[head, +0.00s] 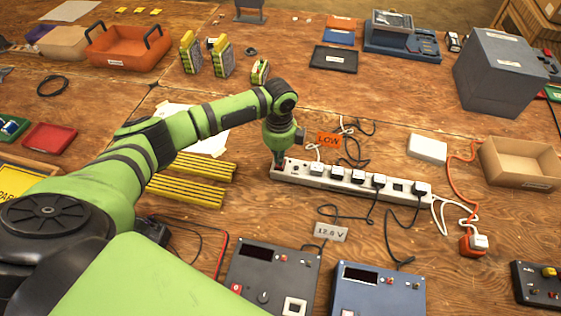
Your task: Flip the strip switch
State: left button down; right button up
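A long white power strip (335,176) lies on the wooden bench right of centre, with several black plugs and a white one along it. My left gripper (279,163) points down at the strip's left end. Its dark fingers look shut, form one narrow shape and hold nothing visible. I cannot tell whether the tips touch the strip. A small reddish spot shows beside the fingertips at that end; the switch itself is too small or covered to make out. My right gripper is not in view.
An orange LOW tag (329,140) and loose cables lie behind the strip. Yellow bars (190,190) lie left of the strip. A white box (427,148) and a cardboard tray (522,163) stand right.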

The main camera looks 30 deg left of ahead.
pick_arm(q)
jog(key=shift+f+b, duration=0.45)
jog(key=shift+f, duration=0.5)
dwell(0.3)
jog(key=shift+s, duration=0.1)
jog(key=shift+r+p, duration=0.85)
jog(key=shift+p, duration=0.15)
notch_tip(320, 180, up, 5)
jog(key=p, duration=0.5)
jog(key=shift+r+p, duration=0.2)
jog(key=shift+p, duration=0.15)
